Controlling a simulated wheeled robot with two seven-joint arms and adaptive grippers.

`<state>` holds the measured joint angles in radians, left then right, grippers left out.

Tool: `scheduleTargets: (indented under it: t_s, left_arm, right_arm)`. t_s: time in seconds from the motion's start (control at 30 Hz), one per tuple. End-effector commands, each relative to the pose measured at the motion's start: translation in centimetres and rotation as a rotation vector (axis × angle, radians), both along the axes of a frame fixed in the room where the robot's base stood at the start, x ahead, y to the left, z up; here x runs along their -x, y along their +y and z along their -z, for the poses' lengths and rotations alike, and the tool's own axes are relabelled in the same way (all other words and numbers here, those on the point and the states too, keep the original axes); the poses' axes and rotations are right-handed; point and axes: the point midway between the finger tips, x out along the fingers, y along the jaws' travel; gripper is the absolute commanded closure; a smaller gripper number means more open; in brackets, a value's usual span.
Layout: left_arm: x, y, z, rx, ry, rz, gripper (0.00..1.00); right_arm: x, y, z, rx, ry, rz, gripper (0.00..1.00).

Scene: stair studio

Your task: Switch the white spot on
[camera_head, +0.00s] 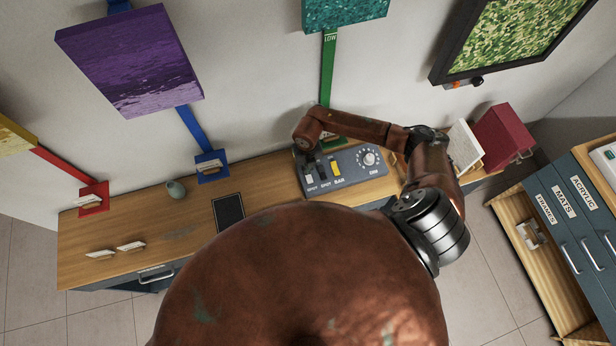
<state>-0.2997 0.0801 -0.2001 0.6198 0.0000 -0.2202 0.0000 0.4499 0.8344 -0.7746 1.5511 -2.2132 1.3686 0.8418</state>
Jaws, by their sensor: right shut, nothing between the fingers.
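A grey control box (348,180) lies on the wooden bench top. It carries a row of switches labelled SPOT, SPOT and BAR, and a round DIM dial (369,158) at its right. The white switch (309,179) is at the left end of the row, and a yellow switch (336,168) is above BAR. The middle switch is partly hidden and hard to make out. My right gripper (309,162) points down over the left end of the box, close to the white switch. It is shut and empty. I cannot tell whether it touches the switch. My left gripper is out of view.
The wooden bench (120,220) runs along the wall. A dark tablet-like panel (228,210), a small grey-green vase (176,189) and white cards (131,246) are on it. A red box (502,135) stands at right. A drawer cabinet (570,215) is at far right.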

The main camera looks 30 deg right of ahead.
Motion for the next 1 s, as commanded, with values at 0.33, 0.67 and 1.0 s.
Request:
scheduleTargets:
  t_s: [0.33, 0.67, 1.0]
  left_arm:
    - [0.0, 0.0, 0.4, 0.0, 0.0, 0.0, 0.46]
    - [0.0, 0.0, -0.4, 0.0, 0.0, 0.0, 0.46]
    - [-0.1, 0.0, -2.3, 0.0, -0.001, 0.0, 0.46]
  right_arm:
    - [0.0, 0.0, 0.6, 0.0, 0.0, 0.0, 1.0]
    - [0.0, 0.0, -0.6, 0.0, -0.001, 0.0, 1.0]
    - [0.0, 0.0, -3.2, 0.0, -0.001, 0.0, 1.0]
